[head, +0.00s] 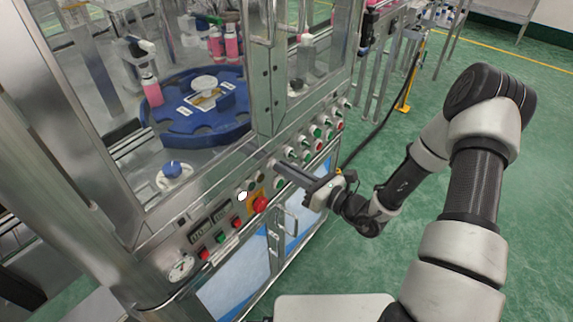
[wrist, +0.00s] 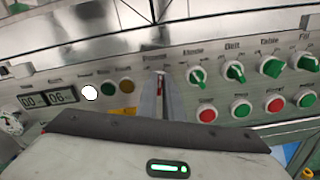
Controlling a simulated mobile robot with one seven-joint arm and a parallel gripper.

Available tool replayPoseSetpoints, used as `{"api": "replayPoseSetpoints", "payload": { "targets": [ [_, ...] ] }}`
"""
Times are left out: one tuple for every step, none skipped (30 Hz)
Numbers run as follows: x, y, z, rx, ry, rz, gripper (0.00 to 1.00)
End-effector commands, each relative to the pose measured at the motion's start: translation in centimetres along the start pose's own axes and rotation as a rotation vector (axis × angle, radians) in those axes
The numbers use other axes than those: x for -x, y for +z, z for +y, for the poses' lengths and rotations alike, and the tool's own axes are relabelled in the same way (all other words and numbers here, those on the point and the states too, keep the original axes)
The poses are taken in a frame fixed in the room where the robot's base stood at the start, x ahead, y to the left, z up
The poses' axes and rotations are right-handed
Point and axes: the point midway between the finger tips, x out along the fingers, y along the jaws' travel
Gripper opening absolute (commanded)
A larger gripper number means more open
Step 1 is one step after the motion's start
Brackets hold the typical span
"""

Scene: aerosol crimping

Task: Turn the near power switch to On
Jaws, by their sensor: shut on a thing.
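My gripper (head: 277,165) reaches the front control panel (head: 222,215) of the machine from the right. In the wrist view its two fingers (wrist: 160,82) are shut on the near power switch (wrist: 159,86), a small knob on the panel. In the head view the switch is hidden behind the fingers.
To the left are a white lamp (wrist: 90,92), displays (wrist: 62,96) and a red emergency stop (head: 260,204). Behind glass is a blue turntable (head: 190,122).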

Motion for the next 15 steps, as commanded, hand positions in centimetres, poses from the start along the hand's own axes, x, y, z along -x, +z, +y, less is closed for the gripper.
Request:
{"api": "replayPoseSetpoints", "payload": {
  "targets": [
    [0.12, 0.13, -0.03, -0.035, -0.003, 0.001, 0.0],
    [0.12, 0.12, -0.06, -0.056, -0.003, 0.001, 0.0],
    [0.12, 0.12, -0.08, -0.08, -0.003, 0.001, 0.0],
    [0.1, 0.11, -0.08, -0.097, -0.003, 0.001, 0.0],
    [0.09, 0.08, -0.1, -0.113, -0.002, 0.001, 0.0],
    [0.08, 0.04, -0.11, -0.133, -0.002, 0.002, 0.0],
    [0.08, 0.02, -0.13, -0.146, -0.002, 0.002, 0.0],
    [0.09, 0.01, -0.16, -0.159, -0.002, 0.002, 0.0],
    [0.09, 0.0, -0.18, -0.172, -0.002, 0.002, 0.0],
    [0.1, -0.01, -0.2, -0.182, -0.002, 0.002, 0.0],
    [0.1, -0.02, -0.2, -0.191, -0.002, 0.002, 0.0],
    [0.1, -0.04, -0.21, -0.201, -0.002, 0.002, 0.0],
    [0.11, -0.06, -0.22, -0.207, -0.002, 0.002, 0.0],
    [0.11, -0.08, -0.22, -0.213, -0.002, 0.002, 0.0],
    [0.11, -0.1, -0.22, -0.22, -0.002, 0.002, 0.0]
  ]
}}
